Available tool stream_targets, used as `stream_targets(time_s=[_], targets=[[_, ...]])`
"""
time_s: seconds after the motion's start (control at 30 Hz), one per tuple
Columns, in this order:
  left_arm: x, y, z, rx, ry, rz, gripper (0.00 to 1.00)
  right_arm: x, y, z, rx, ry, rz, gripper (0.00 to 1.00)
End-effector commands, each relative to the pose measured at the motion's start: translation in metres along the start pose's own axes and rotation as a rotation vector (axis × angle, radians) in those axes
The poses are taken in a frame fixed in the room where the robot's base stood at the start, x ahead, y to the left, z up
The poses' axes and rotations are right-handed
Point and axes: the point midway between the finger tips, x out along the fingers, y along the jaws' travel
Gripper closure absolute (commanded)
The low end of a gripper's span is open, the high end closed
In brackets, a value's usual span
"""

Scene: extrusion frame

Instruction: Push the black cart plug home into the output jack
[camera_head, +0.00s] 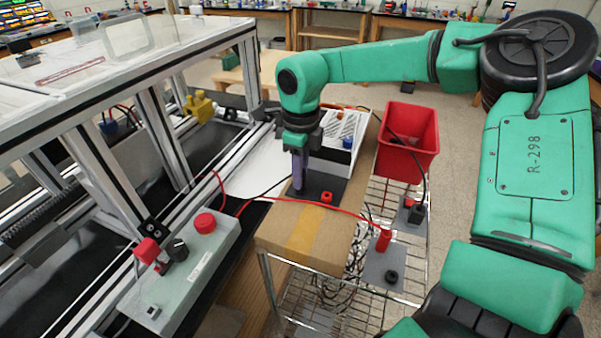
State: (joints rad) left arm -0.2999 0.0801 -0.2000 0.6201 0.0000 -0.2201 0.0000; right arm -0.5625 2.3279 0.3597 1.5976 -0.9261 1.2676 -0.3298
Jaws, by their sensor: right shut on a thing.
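My right gripper (298,190) points straight down over a dark plate (335,184) on the cardboard box. Its purple fingers are shut, and what they hold is almost fully hidden by them. A black lead (268,192) runs from near the fingertips to the lower left, so the held thing appears to be the black cart plug. A red jack or plug (326,197) stands on the plate just right of the fingers. The black side of the output jack is hidden under the gripper, and I cannot tell how deep the plug sits. My left gripper is out of view.
The cardboard box (284,238) rests on a wire cart with a white tray (344,140) behind and a red bin (408,140) at right. A red lead crosses to a red plug (383,241) on a grey plate. A grey control box (187,270) and metal frame stand left.

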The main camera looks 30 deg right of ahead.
Motion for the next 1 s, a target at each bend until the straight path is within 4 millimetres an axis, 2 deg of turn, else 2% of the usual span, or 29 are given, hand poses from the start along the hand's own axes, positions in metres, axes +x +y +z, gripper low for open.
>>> stream_targets(time_s=[1.0], targets=[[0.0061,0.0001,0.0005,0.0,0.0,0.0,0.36,0.0019,-0.0001,0.0,0.0,0.0,-0.001,1.0]])
